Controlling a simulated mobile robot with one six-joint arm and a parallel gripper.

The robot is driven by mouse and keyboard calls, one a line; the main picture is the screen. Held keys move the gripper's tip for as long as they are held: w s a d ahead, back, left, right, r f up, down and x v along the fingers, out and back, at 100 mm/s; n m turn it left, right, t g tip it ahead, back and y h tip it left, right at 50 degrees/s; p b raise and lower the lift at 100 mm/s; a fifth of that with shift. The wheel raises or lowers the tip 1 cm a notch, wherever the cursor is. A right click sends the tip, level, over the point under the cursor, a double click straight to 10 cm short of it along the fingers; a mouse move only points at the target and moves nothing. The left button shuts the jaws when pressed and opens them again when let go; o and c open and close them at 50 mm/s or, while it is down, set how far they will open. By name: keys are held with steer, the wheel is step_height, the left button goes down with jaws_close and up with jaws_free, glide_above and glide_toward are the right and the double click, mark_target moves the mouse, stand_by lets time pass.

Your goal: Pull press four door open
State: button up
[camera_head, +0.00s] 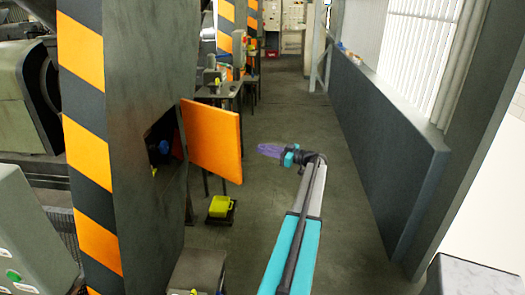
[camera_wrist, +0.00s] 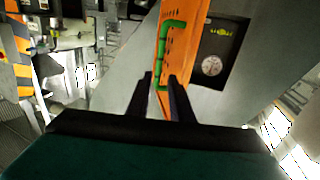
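The orange door (camera_head: 212,140) stands swung out from the dark press column (camera_head: 140,90), with the square opening (camera_head: 162,140) uncovered behind it. In the wrist view the door (camera_wrist: 192,35) is seen at a steep angle, with a green handle (camera_wrist: 163,48) along it. My gripper (camera_head: 262,150) is right of the door in the head view, its purple fingers pointing left toward it. A gap shows between door and fingers. In the wrist view my gripper (camera_wrist: 160,78) has its fingers apart, with the handle's lower end appearing between them; contact cannot be told.
A round gauge (camera_wrist: 211,65) sits in a dark recess right of the door in the wrist view. A yellow container (camera_head: 220,206) stands on the floor below the door. A low dark wall (camera_head: 375,140) borders the aisle on the right. The aisle floor (camera_head: 285,105) is clear.

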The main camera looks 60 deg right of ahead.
jaws_close()
steer(key=a+r+n+g+h+b, duration=0.1)
steer(key=a+r+n+h+b, duration=0.1)
steer(key=a+n+h+b, duration=0.5)
steer(key=shift+s+a+n+h+b, duration=0.3)
steer(key=shift+a+n+b, duration=2.3)
steer(key=shift+a, duration=2.75)
steer(key=shift+r+n+p, duration=0.1)
steer(key=shift+n+p, duration=0.3)
steer(key=shift+p, duration=0.05)
